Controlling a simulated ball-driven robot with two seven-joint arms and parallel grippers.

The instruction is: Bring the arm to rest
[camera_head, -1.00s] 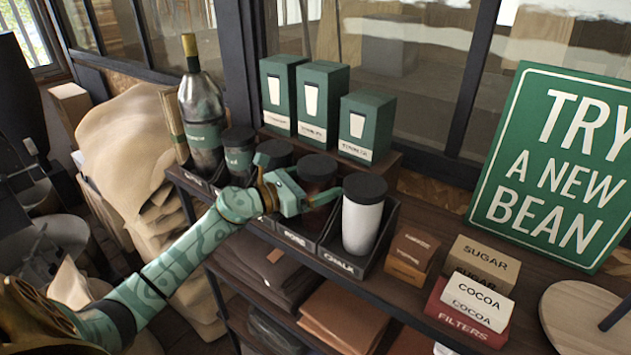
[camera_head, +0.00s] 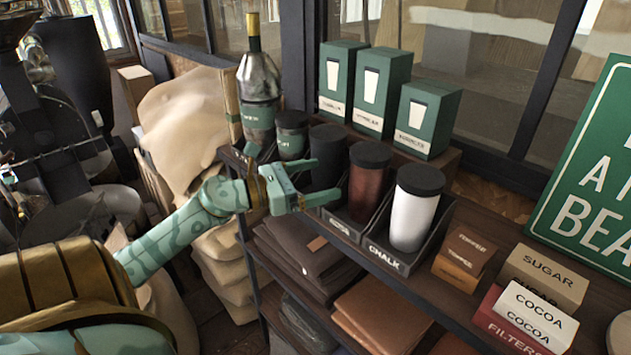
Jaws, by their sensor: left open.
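My left arm comes in from the lower left, green-patterned with brass-coloured joints. My left gripper (camera_head: 318,180) is open and empty, in front of the row of lidded cups on the shelf. Its fingers overlap the dark cup (camera_head: 328,152) in the picture; I cannot tell whether they touch it. The brown cup (camera_head: 368,190) and the white cup with a black lid (camera_head: 413,215) stand upright in their labelled slots to the right of the fingers. My right gripper is not in view.
A green cup (camera_head: 292,135) and a bottle (camera_head: 259,90) stand behind the gripper. Green boxes (camera_head: 427,119) stand on a riser at the back. Sugar (camera_head: 543,275) and cocoa (camera_head: 537,315) boxes lie to the right. Folded dark cloths (camera_head: 305,255) lie on the lower shelf.

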